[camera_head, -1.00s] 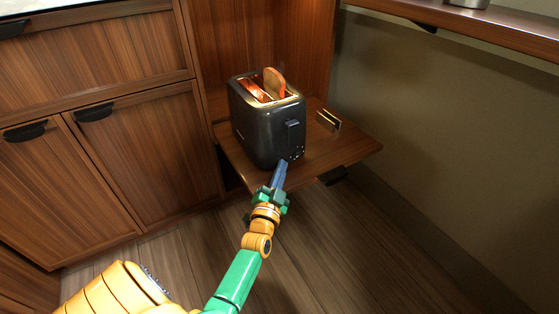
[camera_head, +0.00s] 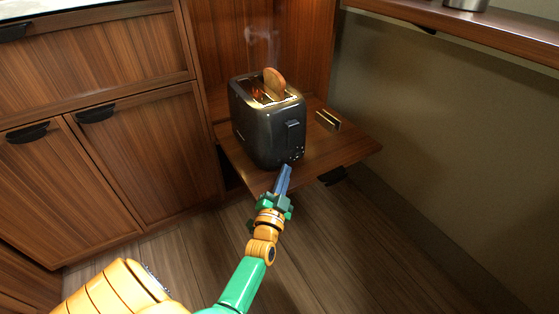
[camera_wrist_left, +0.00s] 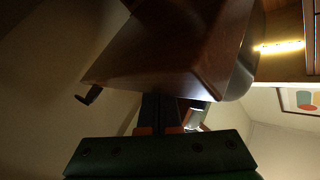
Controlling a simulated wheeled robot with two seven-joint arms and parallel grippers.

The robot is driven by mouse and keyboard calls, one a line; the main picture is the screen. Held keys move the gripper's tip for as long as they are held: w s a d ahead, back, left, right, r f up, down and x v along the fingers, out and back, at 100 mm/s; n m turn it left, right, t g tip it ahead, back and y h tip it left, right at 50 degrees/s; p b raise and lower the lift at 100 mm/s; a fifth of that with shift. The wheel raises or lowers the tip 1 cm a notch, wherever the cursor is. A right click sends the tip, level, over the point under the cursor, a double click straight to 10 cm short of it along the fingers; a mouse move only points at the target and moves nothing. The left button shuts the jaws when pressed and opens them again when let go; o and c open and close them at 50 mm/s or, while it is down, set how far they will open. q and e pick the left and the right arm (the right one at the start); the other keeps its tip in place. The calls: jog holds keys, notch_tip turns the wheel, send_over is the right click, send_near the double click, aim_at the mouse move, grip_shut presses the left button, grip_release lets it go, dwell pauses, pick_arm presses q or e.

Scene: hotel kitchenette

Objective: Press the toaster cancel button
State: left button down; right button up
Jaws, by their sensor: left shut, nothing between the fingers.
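A black toaster (camera_head: 258,135) stands on a wooden pull-out shelf. A slice of toast (camera_head: 274,84) sticks up from one slot, and thin smoke rises above it. A faint orange glow shows in the slots. The lever (camera_head: 293,127) is on the toaster's front end, with small buttons (camera_head: 297,154) low beside it. Which button is cancel is too small to tell. My left gripper (camera_head: 286,168) is shut and empty, its tips just below and in front of the buttons, seemingly apart from them. Its fingers also show in the left wrist view (camera_wrist_left: 162,112). My right gripper is out of view.
Closed wooden cabinets (camera_head: 140,160) stand to the left. A high wooden ledge (camera_head: 470,32) runs along the wall at upper right. The floor (camera_head: 350,250) in front is clear.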

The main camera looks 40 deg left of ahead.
pick_arm(q)
jog(key=d, duration=0.1)
jog(key=s+d+p, duration=0.1)
jog(key=d, duration=0.1)
jog(key=shift+s+d+r, duration=0.1)
jog(key=shift+s+d, duration=0.05)
jog(key=shift+s, duration=0.05)
jog(key=shift+s+d, duration=0.2)
jog(key=shift+d, duration=0.3)
